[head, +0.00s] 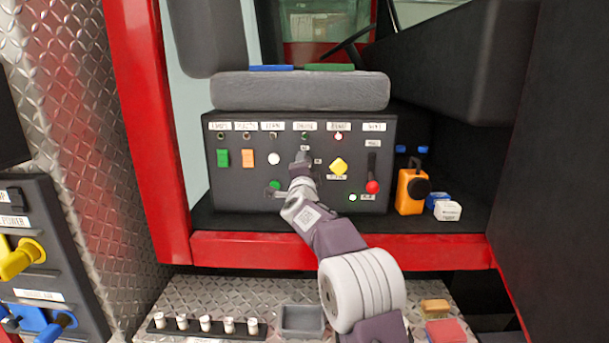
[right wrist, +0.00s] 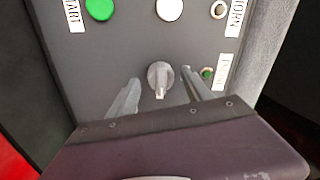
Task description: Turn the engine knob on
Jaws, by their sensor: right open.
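The grey engine knob (right wrist: 158,72) shows on the dark panel in the right wrist view. Its pale pointer faces down in that picture. My right gripper (right wrist: 160,78) is open, with one finger on each side of the knob; I cannot tell whether they touch it. In the head view my right gripper (head: 301,168) is at the middle of the control panel (head: 230,190) and largely hides the knob. The small engine light (head: 304,137) above it looks dark green. My left gripper is not in view.
Close by are a white button (head: 273,158), a green button (head: 274,185) and a yellow knob (head: 338,166). A red-tipped lever (head: 372,186) is farther right. An orange device (head: 411,192) stands right of the panel. A padded grey ledge (head: 300,90) overhangs the panel.

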